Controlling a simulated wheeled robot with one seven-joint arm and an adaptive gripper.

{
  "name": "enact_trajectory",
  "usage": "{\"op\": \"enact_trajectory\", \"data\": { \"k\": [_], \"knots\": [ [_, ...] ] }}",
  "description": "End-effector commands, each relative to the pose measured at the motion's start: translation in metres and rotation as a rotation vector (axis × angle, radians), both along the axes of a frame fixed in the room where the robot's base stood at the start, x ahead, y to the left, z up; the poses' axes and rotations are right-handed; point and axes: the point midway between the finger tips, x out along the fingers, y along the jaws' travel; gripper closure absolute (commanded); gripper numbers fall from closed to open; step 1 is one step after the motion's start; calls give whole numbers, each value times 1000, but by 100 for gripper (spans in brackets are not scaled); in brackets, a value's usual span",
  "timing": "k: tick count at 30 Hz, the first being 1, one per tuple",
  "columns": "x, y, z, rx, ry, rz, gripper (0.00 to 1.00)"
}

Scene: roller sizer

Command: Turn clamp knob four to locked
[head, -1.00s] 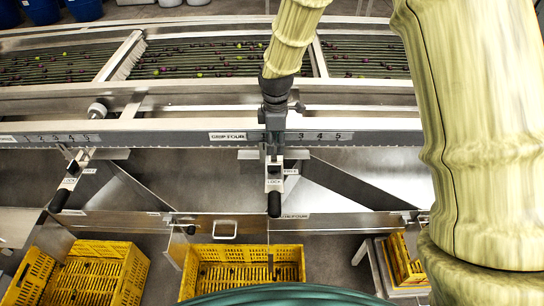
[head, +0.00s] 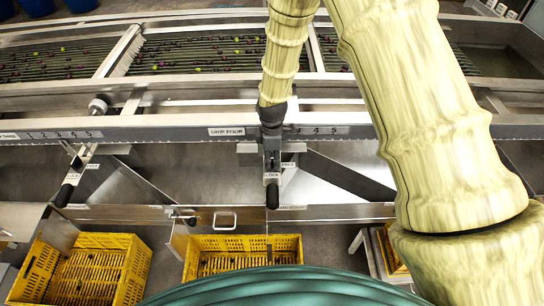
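My gripper (head: 271,148) points down in front of the long rail, beside the label "GRP FOUR" (head: 227,131). Its dark fingers are at the clamp of this group and cover most of the clamp knob; contact and finger opening cannot be made out. Below the fingers are a small "LOCK" label (head: 271,176) and a black handle (head: 272,196) that hangs straight down. A "FREE" label (head: 288,165) sits to the right of the fingers. The knob's setting is hidden.
A similar clamp with a black handle (head: 63,196) stands at the left. The numbered rail (head: 180,130) crosses the view, with rollers bearing small dark fruit behind it. Yellow crates (head: 128,270) (head: 243,241) stand below. My arm covers the right side.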

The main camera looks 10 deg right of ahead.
Motion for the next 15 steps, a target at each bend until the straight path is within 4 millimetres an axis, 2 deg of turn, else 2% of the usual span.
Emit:
{"op": "enact_trajectory", "data": {
  "k": [14,15],
  "knots": [
    [0,0,-7,0,-1,0,64],
    [0,0,-7,0,-1,0,72]
  ]
}}
